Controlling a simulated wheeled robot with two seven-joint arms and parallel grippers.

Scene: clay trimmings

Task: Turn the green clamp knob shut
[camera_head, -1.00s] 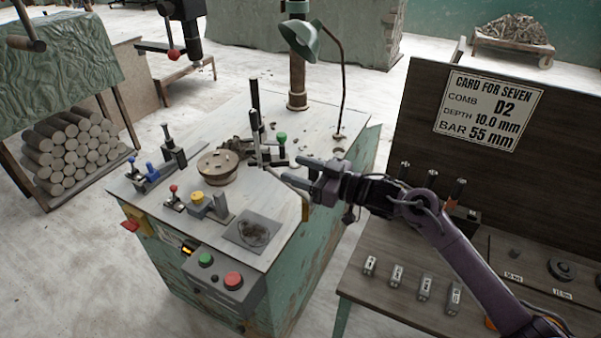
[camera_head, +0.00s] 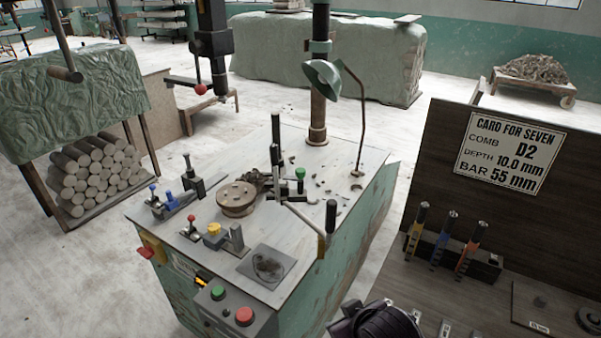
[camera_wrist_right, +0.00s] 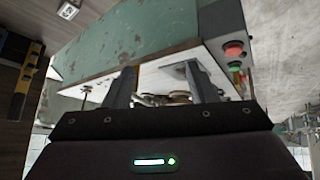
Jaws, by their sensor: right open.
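The green clamp knob (camera_head: 300,173) stands upright on a dark clamp at the back of the machine's pale top, right of the round brown disc (camera_head: 237,199). A long-handled lever (camera_head: 322,243) reaches from beside the knob to the table's right edge. My right gripper (camera_wrist_right: 158,80) is open and empty in the right wrist view, the machine's green side and top beyond its fingers. In the head view only a dark part of my right arm shows at the bottom edge, well apart from the knob. I cannot make out the green knob in the wrist view. My left gripper is not in view.
Blue (camera_head: 171,200), red (camera_head: 191,219) and yellow (camera_head: 214,229) knobs stand on the table's left part. A box with green and red buttons (camera_head: 244,315) is at the front. A dark workbench with colored-handled tools (camera_head: 471,246) and a card (camera_head: 515,151) stands right.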

